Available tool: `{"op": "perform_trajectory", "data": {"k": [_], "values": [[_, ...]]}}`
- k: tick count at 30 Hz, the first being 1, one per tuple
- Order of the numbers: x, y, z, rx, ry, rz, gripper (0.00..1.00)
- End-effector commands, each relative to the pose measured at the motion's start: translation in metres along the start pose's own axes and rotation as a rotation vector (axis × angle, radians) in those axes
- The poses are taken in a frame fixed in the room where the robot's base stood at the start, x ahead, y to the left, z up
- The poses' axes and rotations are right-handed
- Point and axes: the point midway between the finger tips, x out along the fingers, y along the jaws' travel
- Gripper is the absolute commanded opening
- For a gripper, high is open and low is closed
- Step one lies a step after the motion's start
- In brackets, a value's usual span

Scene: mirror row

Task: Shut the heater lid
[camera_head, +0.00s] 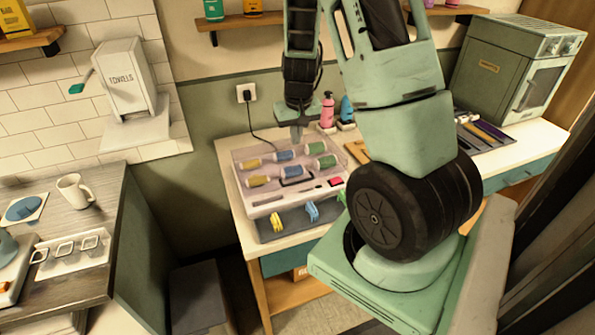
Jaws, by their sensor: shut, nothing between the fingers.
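The heater (264,208) is a pale box on the counter, with several yellow, blue and green rollers in it and a red switch at its front right. Its clear pinkish lid (270,171) appears to lie over the rollers, with a dark handle near the front. I cannot tell whether the lid is fully seated. My gripper (297,134) is shut and empty, pointing down above the back part of the heater. Whether it touches the lid is not clear.
A dark mat (291,227) with yellow and blue clips lies in front of the heater. A pink bottle (327,110) and a blue bottle (347,108) stand behind it. A cord runs to the wall socket (246,93). A green oven-like cabinet (505,75) stands at the right.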

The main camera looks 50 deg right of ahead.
Motion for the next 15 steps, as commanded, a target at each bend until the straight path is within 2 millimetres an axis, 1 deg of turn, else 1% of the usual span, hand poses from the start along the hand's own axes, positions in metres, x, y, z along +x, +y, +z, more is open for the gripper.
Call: {"op": "perform_trajectory", "data": {"k": [6,15], "values": [[0.038,0.001,0.002,0.003,-0.007,0.0,0.0],[0.089,-0.001,0.002,0.0,-0.006,-0.002,0.0]]}}
